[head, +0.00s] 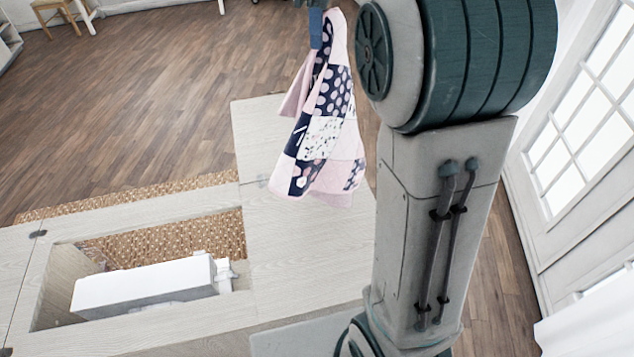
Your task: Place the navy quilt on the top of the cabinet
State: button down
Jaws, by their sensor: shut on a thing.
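The navy quilt (322,138) is a patchwork of navy, white and pink squares, some with dots. It hangs down in folds from my gripper (316,8) at the top of the head view. My gripper is shut on its upper edge and is partly cut off by the frame. In the picture the quilt's lower end overlaps the pale wood top of the cabinet (290,235). I cannot tell how far above the top it hangs.
A white sewing machine (145,288) lies in the rectangular opening at the left of the cabinet top. A woven rug (130,195) lies under the cabinet. A wooden stool (62,14) stands far back left. Glazed doors (580,150) are at the right.

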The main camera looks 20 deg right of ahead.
notch_tip(320, 180, down, 10)
jog(key=b, duration=0.8)
jog(key=shift+a, duration=0.15)
jog(key=a+r+n, duration=0.2)
jog(key=a+n, duration=0.9)
jog(key=a, duration=1.9)
jog(key=d+f, duration=2.5)
jog(key=d, duration=0.3)
jog(key=d+f, duration=2.5)
jog(key=d, duration=0.3)
jog(key=shift+f, duration=0.2)
jog(key=shift+a, duration=0.1)
jog(key=c, duration=1.2)
grip_release()
